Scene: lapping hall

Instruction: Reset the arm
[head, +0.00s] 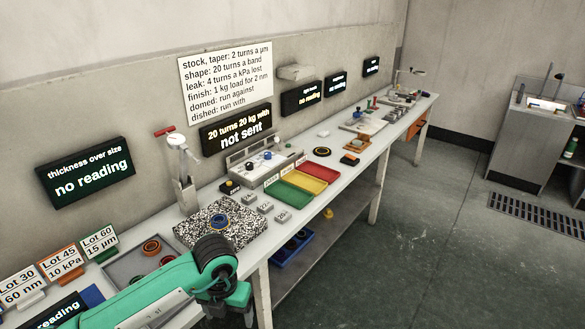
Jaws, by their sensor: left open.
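My left arm (150,295) is green with a black wrist and comes in from the lower left, over the near end of the bench. My left gripper (228,308) is at the bottom, pointing down by the bench's front edge. It is open, and nothing shows in it; its fingertips are mostly hidden or dark. My right arm and gripper are out of view. A grey upright stand (184,180) with a red handle on top stands at the back of the bench, apart from my arm.
A speckled granite plate (190,232) carries a blue ring just beyond my wrist. A grey tray (124,268) with rings lies left of it. Green, red and yellow trays (283,194) stand farther along the bench (338,195). A blue bin (285,256) sits on the shelf below. The floor (430,230) at right is clear.

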